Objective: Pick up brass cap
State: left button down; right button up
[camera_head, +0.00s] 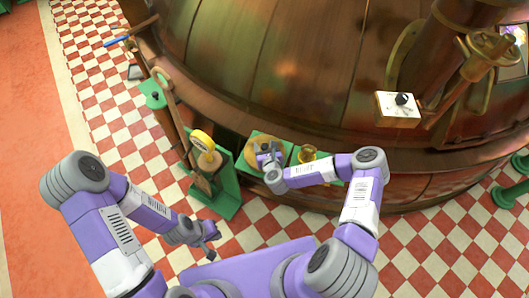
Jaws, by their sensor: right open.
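A round brass-coloured piece, which looks like the brass cap (287,151), lies on a small green shelf (257,136) against the copper kettle. My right gripper (266,150) is over its left part, open, and hides some of it. I cannot tell whether the fingers touch it. A smaller shiny brass fitting (308,153) stands just to the right, close to my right forearm. My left gripper (210,230) hangs low over the checkered floor, away from the shelf; its finger opening is too small to make out.
The large copper kettle (290,60) fills the back. A white box with a black knob (402,101) is at the right. The checkered floor (110,100) is clear at the left.

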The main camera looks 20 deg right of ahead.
grip_shut()
jog(key=shift+r, duration=0.1)
dwell(0.4)
